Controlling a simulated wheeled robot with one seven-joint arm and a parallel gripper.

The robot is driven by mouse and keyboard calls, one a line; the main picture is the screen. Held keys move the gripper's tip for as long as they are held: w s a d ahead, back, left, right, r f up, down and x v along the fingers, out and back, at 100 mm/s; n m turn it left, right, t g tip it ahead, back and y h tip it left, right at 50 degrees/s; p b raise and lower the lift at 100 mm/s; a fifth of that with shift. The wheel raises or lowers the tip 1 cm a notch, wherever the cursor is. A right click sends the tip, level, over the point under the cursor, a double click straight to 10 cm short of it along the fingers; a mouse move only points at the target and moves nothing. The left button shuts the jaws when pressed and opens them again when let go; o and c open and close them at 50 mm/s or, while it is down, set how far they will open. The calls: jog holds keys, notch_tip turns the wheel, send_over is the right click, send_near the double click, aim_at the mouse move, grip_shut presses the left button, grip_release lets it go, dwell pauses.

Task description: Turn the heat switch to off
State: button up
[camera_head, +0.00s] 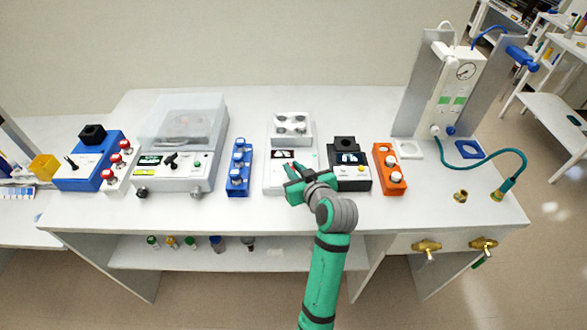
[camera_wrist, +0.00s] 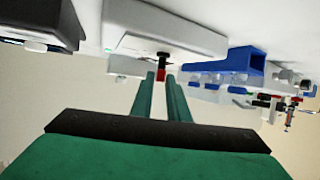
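The white heating unit (camera_head: 279,182) stands mid-bench, with a small dark display and a top tray of several round grey pieces. In the wrist view its underside edge and front (camera_wrist: 165,38) fill the top middle. A small black switch with a red part (camera_wrist: 161,72) shows just beyond my fingertips; I take it for the heat switch, but no label can be read. My gripper (camera_head: 291,183) is at the unit's front right. In the wrist view my gripper (camera_wrist: 161,80) has its two green fingers apart, one on each side of the switch's line. I cannot see contact.
A blue block with knobs (camera_head: 237,182) stands left of the unit. A black device (camera_head: 349,182) and an orange block (camera_head: 388,180) stand close on the right. A larger lidded machine (camera_head: 180,185) is farther left. The bench's front strip is clear.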

jog(key=shift+o, duration=0.9)
jog(key=v, duration=1)
jog(key=shift+s+r, duration=0.2)
jog(key=shift+s, duration=0.15)
jog(key=shift+w, duration=0.1)
